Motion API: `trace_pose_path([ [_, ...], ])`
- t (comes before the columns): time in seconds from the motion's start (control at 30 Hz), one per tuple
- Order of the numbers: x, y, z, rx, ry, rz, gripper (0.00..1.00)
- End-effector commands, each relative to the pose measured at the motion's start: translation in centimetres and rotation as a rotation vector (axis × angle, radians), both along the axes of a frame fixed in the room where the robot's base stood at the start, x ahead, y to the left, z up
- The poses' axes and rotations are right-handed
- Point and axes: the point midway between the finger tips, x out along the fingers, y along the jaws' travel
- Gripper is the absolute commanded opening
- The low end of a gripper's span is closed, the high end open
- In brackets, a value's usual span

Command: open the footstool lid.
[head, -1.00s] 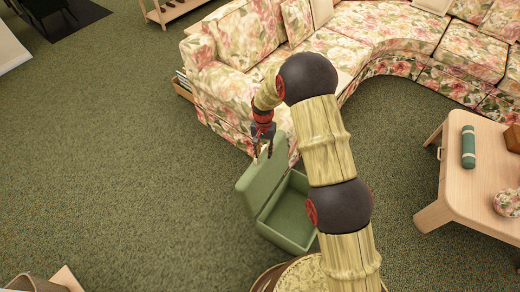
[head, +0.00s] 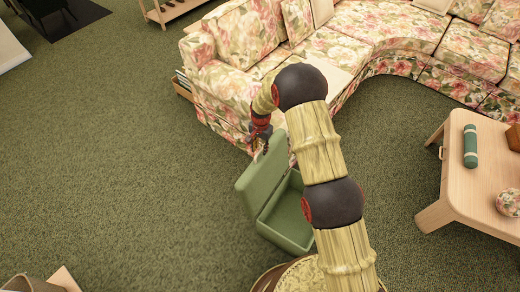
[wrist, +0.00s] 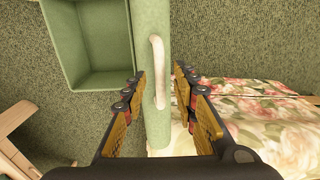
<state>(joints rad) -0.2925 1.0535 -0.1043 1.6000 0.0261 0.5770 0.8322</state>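The green footstool stands on the carpet with its lid (head: 260,178) swung up, standing steeply over the left side of the hollow box (head: 293,225). In the wrist view the empty inside of the box (wrist: 97,82) shows at the upper left. The lid (wrist: 150,25) is seen edge-on there, with a pale curved handle (wrist: 157,70) on it. My gripper (head: 261,146) is at the lid's upper edge. In the wrist view my gripper (wrist: 159,80) has its fingers apart, one on each side of the lid edge and handle, with gaps visible.
A floral sofa (head: 235,85) stands just behind the footstool and also shows in the wrist view (wrist: 265,115). A wooden coffee table (head: 475,190) with a green roll on it is at the right. Open carpet lies to the left.

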Motion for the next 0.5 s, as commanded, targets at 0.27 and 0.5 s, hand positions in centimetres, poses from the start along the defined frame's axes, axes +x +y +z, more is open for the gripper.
trace_pose_path([
  [0.27,0.05,0.02,-0.21,0.000,-0.001,0.000,0.29],
  [0.5,0.03,0.02,-0.21,0.000,-0.001,0.000,0.17],
])
